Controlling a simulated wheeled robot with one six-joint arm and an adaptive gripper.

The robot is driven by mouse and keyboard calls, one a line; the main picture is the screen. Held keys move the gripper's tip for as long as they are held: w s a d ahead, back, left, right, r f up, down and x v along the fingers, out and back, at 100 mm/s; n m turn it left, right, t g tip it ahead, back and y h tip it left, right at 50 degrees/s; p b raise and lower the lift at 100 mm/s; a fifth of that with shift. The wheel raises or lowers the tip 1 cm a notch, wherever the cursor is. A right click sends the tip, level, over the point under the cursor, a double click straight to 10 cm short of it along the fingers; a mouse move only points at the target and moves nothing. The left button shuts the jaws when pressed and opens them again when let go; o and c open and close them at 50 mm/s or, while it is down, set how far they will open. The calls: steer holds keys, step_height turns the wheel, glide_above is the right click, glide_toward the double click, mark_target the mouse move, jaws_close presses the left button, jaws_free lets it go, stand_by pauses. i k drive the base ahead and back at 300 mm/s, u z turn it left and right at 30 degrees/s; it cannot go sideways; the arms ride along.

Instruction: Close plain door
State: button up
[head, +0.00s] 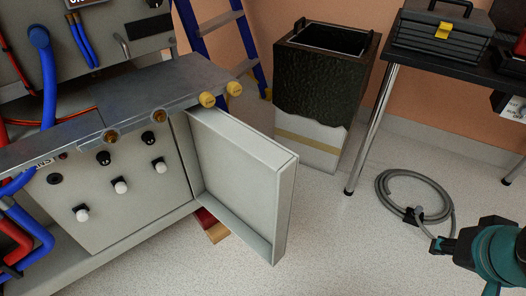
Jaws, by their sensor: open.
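The plain door (238,172) is a light grey panel with a raised rim. It stands wide open at the right end of the grey cabinet (128,188), with its inner side facing me. Its attached edge is by the cabinet and its free edge points toward the lower right. My gripper (444,250) is at the lower right, partly in view beside my teal wrist. It is open, empty and well to the right of the door, not touching it. The door's outer side is hidden.
A black-topped bin (325,85) stands behind the door. A table (435,58) with a black toolbox (437,32) is at the upper right. A coiled grey hose (415,200) lies near my gripper. Red and wooden blocks (213,228) lie below the door. The floor between door and gripper is clear.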

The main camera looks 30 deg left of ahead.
mark_target(245, 179)
steer(key=i, duration=1.75)
steer(key=u, duration=3.25)
steer(key=k, duration=0.85)
steer(key=u, duration=0.35)
